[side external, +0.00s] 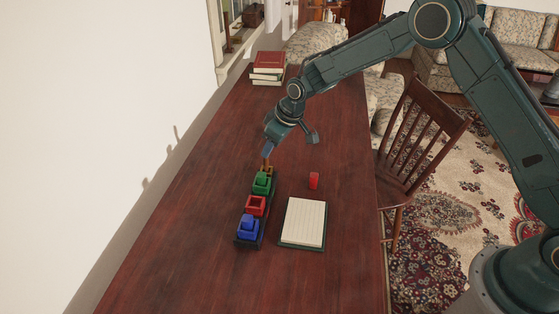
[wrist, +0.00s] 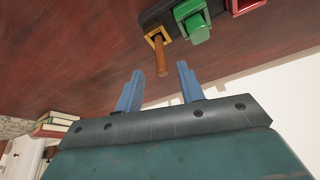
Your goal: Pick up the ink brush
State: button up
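The ink brush, seen as a brown wooden handle (wrist: 161,57), stands in a yellow square holder (wrist: 157,36) at the end of a dark rack (side external: 239,240). In the side view the brown handle (side external: 265,163) shows just below my gripper (side external: 268,152). In the wrist view my gripper (wrist: 160,68) is open, with its two blue fingers apart and the handle's free end lying between their tips in the picture. I see no contact. The lower part of the brush is hidden inside the holder.
The rack also has a green block (side external: 261,181) in a green holder, an empty-looking red holder (side external: 256,206) and a blue block (side external: 249,224). A small red piece (side external: 314,181) and a lined pad (side external: 304,221) lie to the right. Books (side external: 268,66) are stacked at the far end.

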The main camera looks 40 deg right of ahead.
aim_at(266, 165)
jog(key=shift+f, duration=0.1)
jog(key=shift+x, duration=2.5)
jog(key=shift+a, duration=0.1)
grip_shut()
